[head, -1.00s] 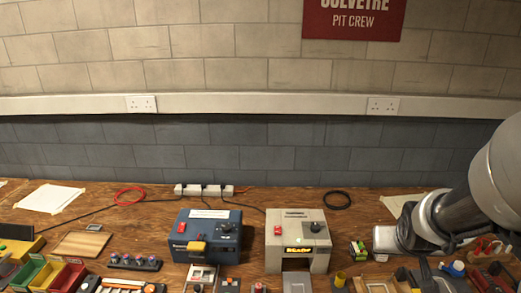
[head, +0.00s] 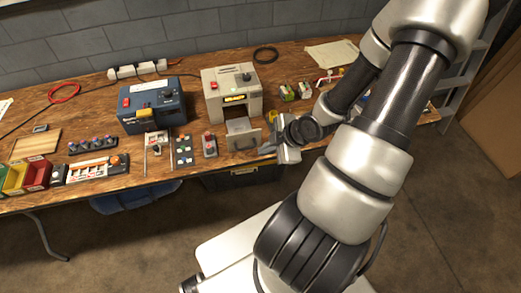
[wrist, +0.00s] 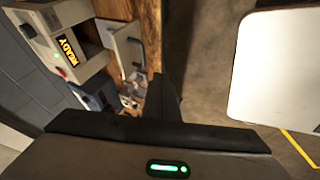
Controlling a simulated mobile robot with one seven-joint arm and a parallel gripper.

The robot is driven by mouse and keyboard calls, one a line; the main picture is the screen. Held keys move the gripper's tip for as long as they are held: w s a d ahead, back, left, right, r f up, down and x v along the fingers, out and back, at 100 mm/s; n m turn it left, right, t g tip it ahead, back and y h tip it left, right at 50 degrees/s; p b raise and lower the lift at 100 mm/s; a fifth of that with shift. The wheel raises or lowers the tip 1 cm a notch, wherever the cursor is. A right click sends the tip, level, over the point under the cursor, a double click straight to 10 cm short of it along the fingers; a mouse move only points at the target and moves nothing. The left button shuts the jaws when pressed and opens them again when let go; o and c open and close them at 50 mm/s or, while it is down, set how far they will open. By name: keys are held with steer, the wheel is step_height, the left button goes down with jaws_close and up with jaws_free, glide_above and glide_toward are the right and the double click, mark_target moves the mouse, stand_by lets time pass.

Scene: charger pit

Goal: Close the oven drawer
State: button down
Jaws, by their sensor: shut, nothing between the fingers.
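The oven (head: 222,104) is a beige box with a lit READY display, standing on the wooden bench in the head view. Its drawer (head: 243,138) sticks out of the front, open, with a handle on its front panel. In the wrist view, the oven (wrist: 80,62) is at the upper left and the drawer (wrist: 127,43) juts out to its right. My gripper (head: 268,149) is shut and empty, just right of the drawer front near the bench edge. Its dark fingers show in the wrist view (wrist: 167,97), with a visible gap from the drawer.
A blue box (head: 152,112) with knobs stands left of the oven. Button panels (head: 183,150) and a red-topped switch (head: 209,144) lie left of the drawer. Small items (head: 288,91) sit right of the oven.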

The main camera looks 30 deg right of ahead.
mark_target(241, 137)
steer(key=w+f+b, duration=0.1)
steer(key=w+f, duration=0.6)
steer(key=shift+w+a+f, duration=0.25)
steer(key=shift+w+a, duration=0.05)
steer(key=shift+a, duration=0.1)
steer(key=shift+w, duration=0.1)
